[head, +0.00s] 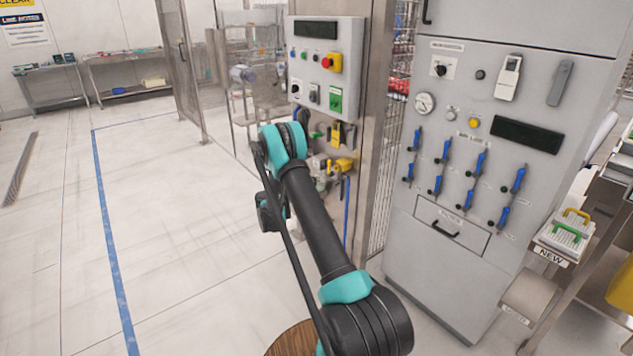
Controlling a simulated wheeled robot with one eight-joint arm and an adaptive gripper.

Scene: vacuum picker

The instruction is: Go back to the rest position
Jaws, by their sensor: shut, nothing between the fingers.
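My black and teal arm rises from the bottom middle of the head view and bends at a teal joint in front of the cabinets. A thin dark link runs back down from that joint along the arm's left side. A small black and teal part shows left of the main link. I cannot make out my gripper's fingers anywhere in this view.
A grey cabinet (465,95) with a gauge, several blue-handled valves and a drawer (452,226) stands right of my arm. A rack with handled cartridges (566,232) is at far right. The floor (180,220) at left is clear.

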